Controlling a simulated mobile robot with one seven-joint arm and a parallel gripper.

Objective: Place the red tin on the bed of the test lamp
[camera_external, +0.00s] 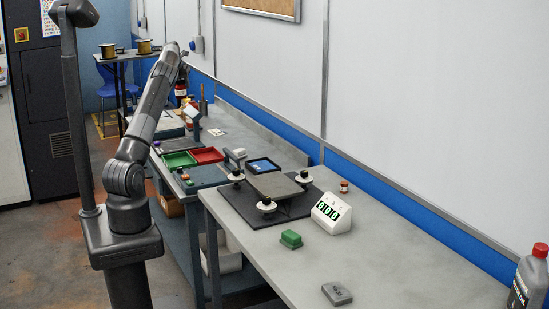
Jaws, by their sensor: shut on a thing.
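My arm reaches to the far end of the bench by the wall, and my gripper (183,78) points down there, small in the view. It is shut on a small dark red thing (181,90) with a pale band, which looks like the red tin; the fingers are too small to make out. I cannot tell for sure which fixture is the test lamp. A grey post with a head (235,157) stands beside a blue-faced panel (262,165) on the bench. The lamp's bed cannot be made out with certainty.
Green (179,160) and red (207,155) trays lie mid-bench. A plate on white knobs (275,186) stands on a dark mat. Nearer are a counter display (331,213), a small red-and-white jar (344,186), a green block (291,239) and a grey box (337,293). The near bench is mostly clear.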

